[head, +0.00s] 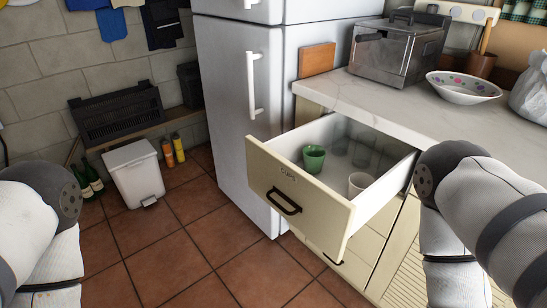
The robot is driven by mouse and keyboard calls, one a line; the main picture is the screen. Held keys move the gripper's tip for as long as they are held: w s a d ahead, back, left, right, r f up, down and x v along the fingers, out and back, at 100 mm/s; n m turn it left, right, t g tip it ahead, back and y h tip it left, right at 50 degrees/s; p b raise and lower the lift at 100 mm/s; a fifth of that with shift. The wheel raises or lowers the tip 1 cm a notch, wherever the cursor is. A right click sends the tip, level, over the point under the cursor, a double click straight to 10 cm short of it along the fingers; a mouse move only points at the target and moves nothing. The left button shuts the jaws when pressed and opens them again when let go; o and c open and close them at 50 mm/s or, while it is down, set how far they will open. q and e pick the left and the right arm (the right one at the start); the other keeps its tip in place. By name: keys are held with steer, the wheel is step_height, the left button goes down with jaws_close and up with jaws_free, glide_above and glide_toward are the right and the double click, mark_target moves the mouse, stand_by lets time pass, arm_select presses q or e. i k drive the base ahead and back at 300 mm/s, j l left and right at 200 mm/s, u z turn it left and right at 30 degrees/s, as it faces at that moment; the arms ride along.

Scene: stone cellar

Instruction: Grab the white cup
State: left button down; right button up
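The drawer front has a dark handle and a label that looks like "CUPS". Both of my arms show at the left and right edges of the head view, but neither gripper is in the picture. The right arm is close to the drawer's right side.
Above the drawer is a marble counter (393,102) with a metal appliance (398,50) and a patterned bowl (463,87). A fridge (229,95) stands left of the drawer. A white bin (134,173) and bottles stand by the wall. The tiled floor before the drawer is clear.

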mark_target(358, 182)
steer(key=i+l, duration=0.2)
steer(key=l, duration=0.15)
steer(key=i+l+u, duration=0.15)
steer(key=l, duration=0.25)
steer(key=i+l, duration=0.3)
steer(key=l+u, duration=0.05)
steer(key=l, duration=0.05)
